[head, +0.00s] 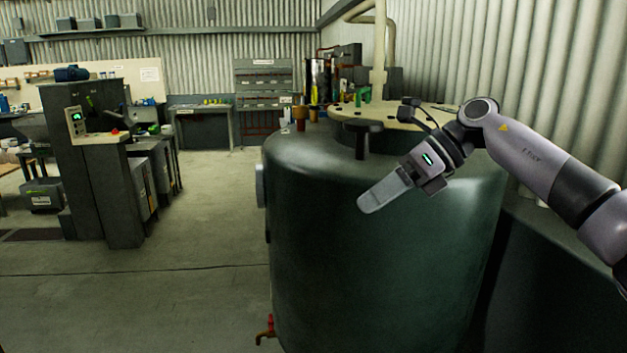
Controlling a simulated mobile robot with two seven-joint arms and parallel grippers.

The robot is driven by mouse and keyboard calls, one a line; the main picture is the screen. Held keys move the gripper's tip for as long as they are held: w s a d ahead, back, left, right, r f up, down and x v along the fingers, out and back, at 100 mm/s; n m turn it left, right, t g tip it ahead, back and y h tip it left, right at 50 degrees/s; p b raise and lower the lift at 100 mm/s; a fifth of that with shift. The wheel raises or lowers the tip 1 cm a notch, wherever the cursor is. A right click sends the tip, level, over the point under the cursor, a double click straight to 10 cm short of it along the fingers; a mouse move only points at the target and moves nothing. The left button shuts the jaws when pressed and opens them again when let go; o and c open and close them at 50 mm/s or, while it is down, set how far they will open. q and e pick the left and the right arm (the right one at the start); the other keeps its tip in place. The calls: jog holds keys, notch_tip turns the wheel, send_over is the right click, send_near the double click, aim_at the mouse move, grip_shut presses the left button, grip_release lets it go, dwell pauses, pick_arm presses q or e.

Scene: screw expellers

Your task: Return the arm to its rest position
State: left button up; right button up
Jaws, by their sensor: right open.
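My right arm comes in from the right edge and reaches left across the front of a large dark green tank. My right gripper (384,192) is in front of the upper part of the tank (380,260), pointing down and left. Its fingers are seen nearly edge-on and overlap in the picture. I see nothing held between them. I cannot tell how far the gripper is from the tank wall. My left arm and gripper are not in view.
A red tap (266,330) sticks out low on the tank's left side. A control cabinet (100,165) stands at the left. The concrete floor (205,260) between is clear.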

jog(key=s+a+f+m+t+y, duration=0.3)
jog(key=a+f+m+y, duration=0.2)
jog(key=f+m, duration=0.25)
jog(key=s+a+f+m+t+y, duration=0.3)
jog(key=a+f+m+y, duration=0.25)
jog(key=f+m, duration=0.2)
jog(key=s+d+f+m+t+h, duration=0.45)
jog(key=d+f+m+h, duration=0.2)
jog(key=f+m, duration=0.35)
jog(key=s+d+f+m+t+h, duration=0.3)
jog(key=d+f+m+t+h, duration=0.35)
jog(key=m, duration=0.65)
jog(key=s+d+f+m+g+h, duration=0.2)
jog(key=s+d+f+m+g, duration=0.1)
jog(key=s+f, duration=0.3)
jog(key=s+d+f+m+g+h, duration=0.3)
jog(key=s+f, duration=0.4)
jog(key=s, duration=0.3)
jog(key=shift+s+d+f+m+g, duration=0.15)
jog(key=shift+s+d+m+g, duration=0.2)
jog(key=shift+d+m, duration=0.4)
jog(key=shift+w+a+h, duration=0.1)
jog(key=shift+h, duration=0.15)
